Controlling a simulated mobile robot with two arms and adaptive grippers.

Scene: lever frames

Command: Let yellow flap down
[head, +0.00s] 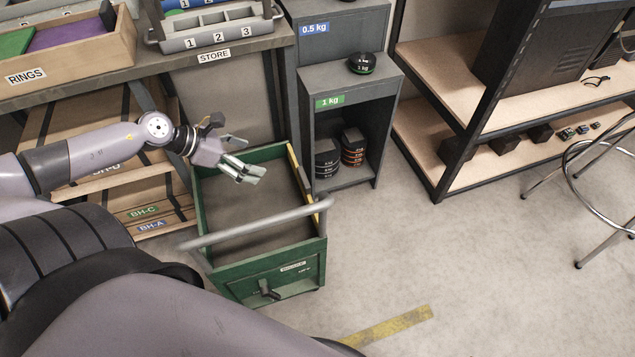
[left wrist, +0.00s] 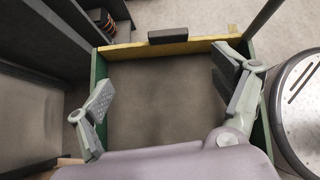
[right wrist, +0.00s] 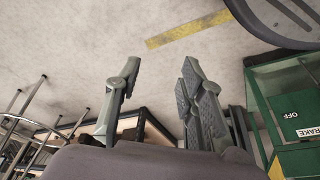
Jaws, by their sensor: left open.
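The yellow flap (head: 306,178) stands upright along the right side of the green cart (head: 270,266), seen nearly edge-on in the head view. In the left wrist view the yellow flap (left wrist: 214,43) runs across the far end of the cart's bed, with a black block (left wrist: 175,36) at its middle. My left gripper (head: 243,171) is open and empty above the cart's bed, to the left of the flap and apart from it. It also shows open in the left wrist view (left wrist: 164,80). My right gripper (right wrist: 160,68) is open and empty over the floor, away from the flap.
A grey handle bar (head: 262,228) crosses above the cart's near end. A grey weight stand (head: 348,95) is close behind the flap side. The store bench (head: 150,67) is at the back left. Shelving (head: 455,90) and a stool (head: 600,200) are at the right, with open floor between.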

